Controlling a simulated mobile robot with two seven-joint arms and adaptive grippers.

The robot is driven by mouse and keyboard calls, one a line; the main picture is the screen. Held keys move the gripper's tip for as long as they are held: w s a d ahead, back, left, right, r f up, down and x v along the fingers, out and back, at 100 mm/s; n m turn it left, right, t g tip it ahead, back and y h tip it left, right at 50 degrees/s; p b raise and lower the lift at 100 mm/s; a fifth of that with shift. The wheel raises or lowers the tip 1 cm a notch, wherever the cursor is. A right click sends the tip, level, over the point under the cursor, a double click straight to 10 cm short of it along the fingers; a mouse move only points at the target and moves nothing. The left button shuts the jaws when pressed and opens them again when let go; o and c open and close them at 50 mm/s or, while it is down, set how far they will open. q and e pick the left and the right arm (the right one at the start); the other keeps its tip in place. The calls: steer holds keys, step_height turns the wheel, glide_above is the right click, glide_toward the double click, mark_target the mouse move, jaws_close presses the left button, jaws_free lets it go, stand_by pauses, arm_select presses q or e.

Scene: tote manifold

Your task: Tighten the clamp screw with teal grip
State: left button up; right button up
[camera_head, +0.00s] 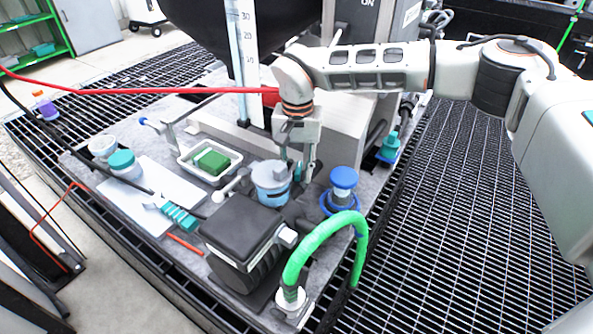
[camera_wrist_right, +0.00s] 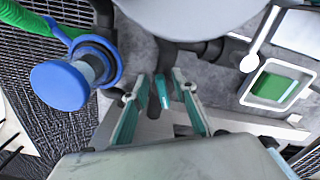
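A clamp screw with a teal grip (camera_wrist_right: 163,94) shows in the right wrist view as a slim teal and dark piece below the large round grey vessel. My right gripper (camera_wrist_right: 159,80) is open, with one finger on each side of the teal grip. A gap shows between the grip and each finger. In the head view my right gripper (camera_head: 298,172) points down beside the light-blue and grey pot (camera_head: 271,190). There the fingers and wrist hide most of the clamp screw. My left gripper is not in view.
A blue-capped knob (camera_head: 344,180) stands right of the gripper, with a green hose (camera_head: 318,236) in front. A black box (camera_head: 240,236) stands at the front. A white tray (camera_head: 185,158) with a green block (camera_head: 212,162) lies left. A teal knob (camera_head: 391,144) stands at the right edge.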

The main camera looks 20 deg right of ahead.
jaws_close()
stand_by(0.3)
